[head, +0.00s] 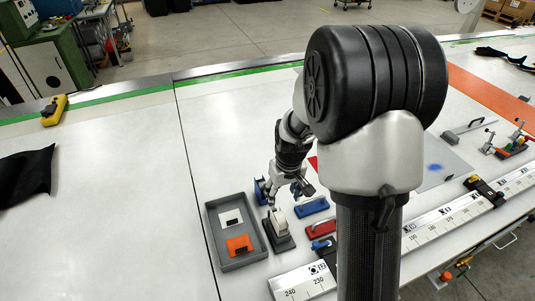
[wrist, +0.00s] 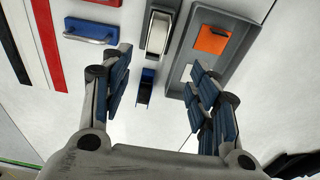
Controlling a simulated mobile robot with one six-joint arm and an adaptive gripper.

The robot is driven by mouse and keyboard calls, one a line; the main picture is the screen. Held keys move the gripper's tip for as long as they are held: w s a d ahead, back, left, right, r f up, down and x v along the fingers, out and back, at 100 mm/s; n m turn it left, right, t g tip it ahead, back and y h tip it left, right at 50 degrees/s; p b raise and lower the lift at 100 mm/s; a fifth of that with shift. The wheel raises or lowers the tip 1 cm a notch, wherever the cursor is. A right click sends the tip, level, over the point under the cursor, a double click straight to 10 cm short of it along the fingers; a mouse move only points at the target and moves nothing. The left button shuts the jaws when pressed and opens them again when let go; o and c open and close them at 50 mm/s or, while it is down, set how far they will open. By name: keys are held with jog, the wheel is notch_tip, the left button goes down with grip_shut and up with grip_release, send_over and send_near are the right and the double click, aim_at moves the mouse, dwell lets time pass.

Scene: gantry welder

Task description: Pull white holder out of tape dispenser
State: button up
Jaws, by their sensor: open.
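The tape dispenser (head: 279,243) is a dark grey block on the white table, just right of a grey tray; it also shows at the top centre of the wrist view (wrist: 151,49). The white holder (head: 276,219) sits in the dispenser as a pale rounded piece; it also shows in the wrist view (wrist: 159,30). My gripper (head: 286,197) is above and just behind the dispenser in the head view. In the wrist view, my gripper (wrist: 160,65) has its blue-padded fingers wide apart with nothing between them, short of the holder.
The grey tray (head: 213,238) holds an orange piece (head: 239,245) and a white piece (head: 231,217). A small blue holder (wrist: 146,88) stands close behind the dispenser. Blue (head: 312,206) and red (head: 321,228) handled blocks lie right. The table's left is mostly clear.

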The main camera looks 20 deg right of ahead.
aim_at(280, 216)
jog(key=w+f, duration=0.1)
jog(key=f, duration=1.1)
jog(key=w+f, duration=0.1)
jog(key=f, duration=0.5)
jog(key=shift+w+d+f+b, duration=0.1)
jog(key=shift+w+d+b, duration=0.2)
jog(key=shift+w+b, duration=0.1)
jog(key=shift+s, duration=0.1)
jog(key=c, duration=1.2)
jog(key=shift+c, duration=0.2)
jog(key=shift+r, duration=0.25)
jog(key=shift+r+p, duration=1.7)
jog(key=shift+r, duration=1.3)
